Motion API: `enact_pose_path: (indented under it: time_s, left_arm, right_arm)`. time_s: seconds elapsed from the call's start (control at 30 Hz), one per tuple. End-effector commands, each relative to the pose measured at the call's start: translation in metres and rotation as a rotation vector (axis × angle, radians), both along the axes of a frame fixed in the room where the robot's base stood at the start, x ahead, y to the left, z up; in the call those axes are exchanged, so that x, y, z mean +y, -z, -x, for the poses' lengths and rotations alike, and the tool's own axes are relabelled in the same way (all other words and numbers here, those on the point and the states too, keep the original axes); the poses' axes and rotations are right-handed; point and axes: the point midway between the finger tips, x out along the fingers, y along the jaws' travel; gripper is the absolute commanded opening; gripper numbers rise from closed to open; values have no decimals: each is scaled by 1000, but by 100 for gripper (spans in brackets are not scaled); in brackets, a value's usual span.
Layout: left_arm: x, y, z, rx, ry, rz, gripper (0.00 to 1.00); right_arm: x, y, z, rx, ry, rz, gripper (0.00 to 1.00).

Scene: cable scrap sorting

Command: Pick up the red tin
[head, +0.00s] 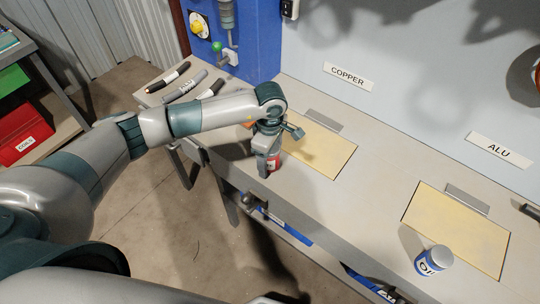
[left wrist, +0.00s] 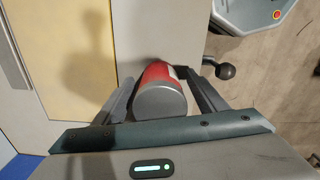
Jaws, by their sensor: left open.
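The red tin (left wrist: 160,95) stands between the two fingers of my left gripper (left wrist: 162,92) in the left wrist view. Its grey lid faces the camera, and a bit of white label shows on its side. In the head view my left gripper (head: 268,158) points down over the tin (head: 274,163), near the front edge of the bench. The gripper hides most of the tin there. The fingers are open, one on each side of the tin; whether either touches it cannot be told. My right gripper is not in view.
The grey bench (head: 375,215) carries two yellow panels, one (head: 320,150) by the COPPER sign and one (head: 460,230) by the ALU sign. A blue and white can (head: 433,261) stands at the right. Several markers (head: 185,86) lie at the far left. The bench between the panels is clear.

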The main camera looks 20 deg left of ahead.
Motion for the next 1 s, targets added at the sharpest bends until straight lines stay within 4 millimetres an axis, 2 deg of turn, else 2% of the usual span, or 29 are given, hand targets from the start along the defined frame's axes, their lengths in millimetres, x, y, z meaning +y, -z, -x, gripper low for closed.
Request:
enact_pose_path:
  time_s: [0.03,0.23,0.67,0.77,0.93,1.0]
  left_arm:
    - [0,0,0,0,0,0,63]
    - [0,0,0,0,0,0,15]
    - [0,-6,-1,-2,0,1,15]
    - [0,-13,-1,-3,0,2,15]
    - [0,-37,-2,-7,1,1,15]
    - [-12,-45,1,-4,5,4,15]
  right_arm:
    - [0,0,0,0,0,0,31]
    - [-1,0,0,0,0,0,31]
    - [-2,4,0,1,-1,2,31]
    - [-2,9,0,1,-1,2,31]
    - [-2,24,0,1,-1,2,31]
    - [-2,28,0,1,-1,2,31]
